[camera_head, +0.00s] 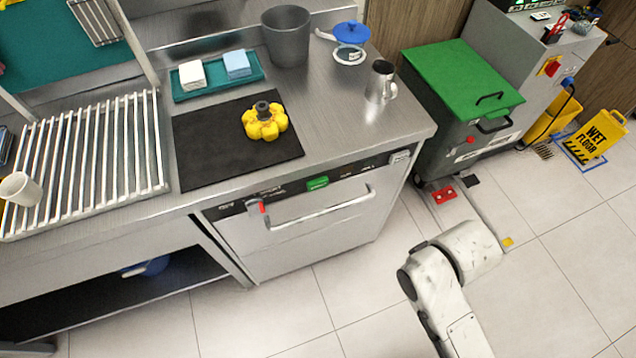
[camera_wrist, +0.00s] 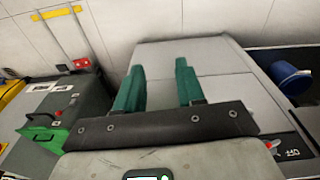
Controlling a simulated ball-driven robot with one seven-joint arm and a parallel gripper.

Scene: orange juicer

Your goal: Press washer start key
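The washer (camera_head: 310,225) is a steel machine under the counter, with a dark control strip along its top front and a bar handle below. A green key (camera_head: 317,183), probably the start key, sits on the strip; a red part (camera_head: 262,207) is farther left. In the wrist view my gripper (camera_wrist: 160,68) is open and empty, its two green fingers apart. The washer's grey front (camera_wrist: 215,60) lies beyond the fingers, with part of the panel at lower right. I cannot make out the start key there. In the head view my arm is at lower right, apart from the washer; its fingers do not show.
The steel counter (camera_head: 335,125) above carries a black mat (camera_head: 205,155) with a yellow object (camera_head: 264,121), a grey bucket (camera_head: 288,36) and a metal jug (camera_head: 381,82). A green-lidded bin (camera_head: 462,75) stands right of the washer. The tiled floor in front is clear.

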